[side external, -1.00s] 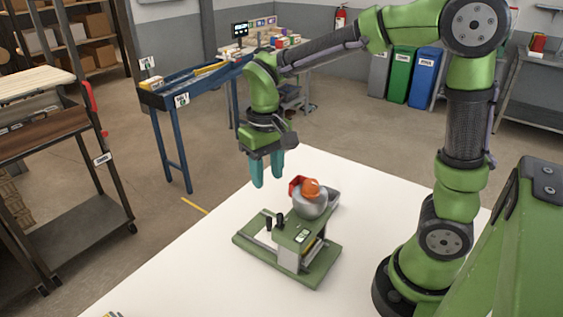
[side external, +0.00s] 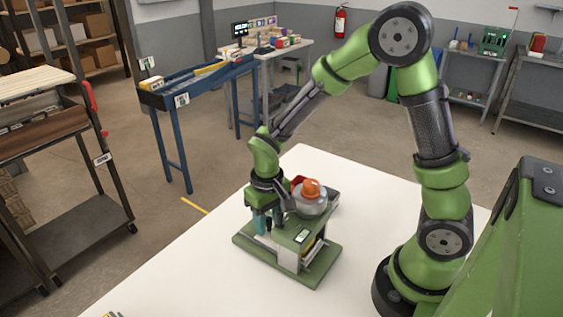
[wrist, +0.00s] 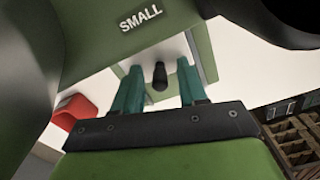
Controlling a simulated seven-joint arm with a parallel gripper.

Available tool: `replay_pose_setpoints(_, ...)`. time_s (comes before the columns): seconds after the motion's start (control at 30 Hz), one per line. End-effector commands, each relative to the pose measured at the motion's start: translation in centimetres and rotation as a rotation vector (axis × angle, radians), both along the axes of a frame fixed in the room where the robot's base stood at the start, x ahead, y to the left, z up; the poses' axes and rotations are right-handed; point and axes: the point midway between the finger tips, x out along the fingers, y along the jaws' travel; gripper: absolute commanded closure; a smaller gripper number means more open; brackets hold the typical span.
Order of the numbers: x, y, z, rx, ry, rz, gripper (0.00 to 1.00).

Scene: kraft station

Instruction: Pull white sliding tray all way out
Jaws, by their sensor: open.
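The green station (side external: 302,234) stands on the white table, with a green base and a raised green top. The white sliding tray (wrist: 176,52) shows as a pale surface below the green body in the wrist view; in the side view it is mostly hidden behind my gripper. A black knob (wrist: 160,76) stands up from the tray area. My gripper (side external: 268,224) is open and lowered at the station's left side, fingers pointing down. In the wrist view its teal fingers (wrist: 159,92) are on either side of the knob, with gaps showing.
A metal bowl (side external: 311,206) with an orange item (side external: 311,188) sits on the station, close to my wrist. A red piece (side external: 297,184) is beside it.

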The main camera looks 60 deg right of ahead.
Motion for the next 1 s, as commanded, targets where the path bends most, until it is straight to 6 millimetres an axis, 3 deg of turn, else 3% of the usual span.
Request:
replay_pose_setpoints(0.1,0.0,0.0,0.0,0.0,0.0,0.0,0.6)
replay_pose_setpoints(0.37,0.0,0.0,0.0,0.0,0.0,0.0,0.99)
replay_pose_setpoints(0.77,0.6,0.0,0.1,0.0,0.0,0.0,1.0)
replay_pose_setpoints(1.0,5.6,0.0,0.1,0.0,-0.003,-0.001,1.0)
